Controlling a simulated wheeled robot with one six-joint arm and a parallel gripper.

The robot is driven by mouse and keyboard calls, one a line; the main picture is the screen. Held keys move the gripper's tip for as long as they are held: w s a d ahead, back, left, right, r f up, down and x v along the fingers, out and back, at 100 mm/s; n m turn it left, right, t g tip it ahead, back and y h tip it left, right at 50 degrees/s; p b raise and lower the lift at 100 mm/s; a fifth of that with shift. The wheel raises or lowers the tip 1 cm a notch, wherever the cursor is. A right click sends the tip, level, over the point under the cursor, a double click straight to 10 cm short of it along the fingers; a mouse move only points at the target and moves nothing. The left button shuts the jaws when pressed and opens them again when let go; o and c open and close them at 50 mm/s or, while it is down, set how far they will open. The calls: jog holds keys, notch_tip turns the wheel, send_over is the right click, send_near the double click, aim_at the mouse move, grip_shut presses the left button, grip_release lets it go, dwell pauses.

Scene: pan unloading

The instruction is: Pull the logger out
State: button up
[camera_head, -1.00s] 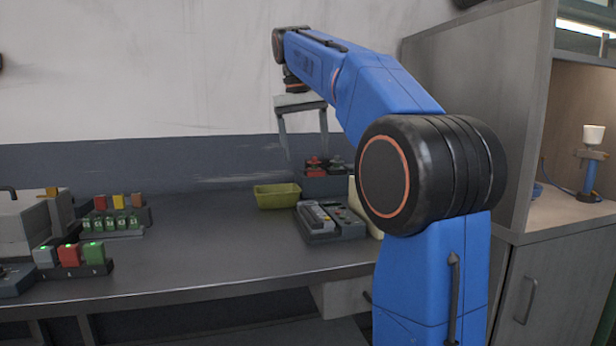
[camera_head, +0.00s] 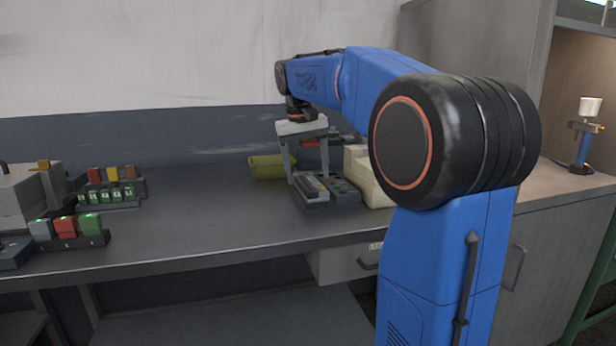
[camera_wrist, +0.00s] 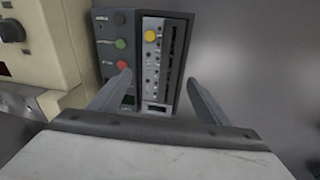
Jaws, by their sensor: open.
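The logger (camera_wrist: 156,62) looks to be the light grey module with a yellow button, in the right half of a dark dock (camera_wrist: 118,22). The dock's left half has green and red buttons. In the head view the dock (camera_head: 345,200) lies on the bench, and the logger (camera_head: 309,187) shows as a grey strip in it, partly behind a finger. My gripper (camera_head: 308,178) is over the dock, pointing down. In the wrist view my gripper (camera_wrist: 158,80) is open, with one finger on each side of the logger. I cannot tell whether either finger touches it.
A cream box (camera_head: 366,178) stands close to the dock's right side. Racks of coloured blocks (camera_head: 68,229) stand at the bench's left. The middle of the bench (camera_head: 200,215) is clear.

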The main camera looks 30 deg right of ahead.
jog(key=shift+d+f, duration=0.15)
jog(key=shift+f, duration=0.7)
jog(key=c, duration=1.4)
jog(key=o, duration=0.5)
jog(key=c, duration=0.3)
jog(key=shift+c, duration=0.5)
jog(key=shift+r, duration=0.85)
jog(key=shift+c, duration=0.3)
jog(key=shift+r, duration=1)
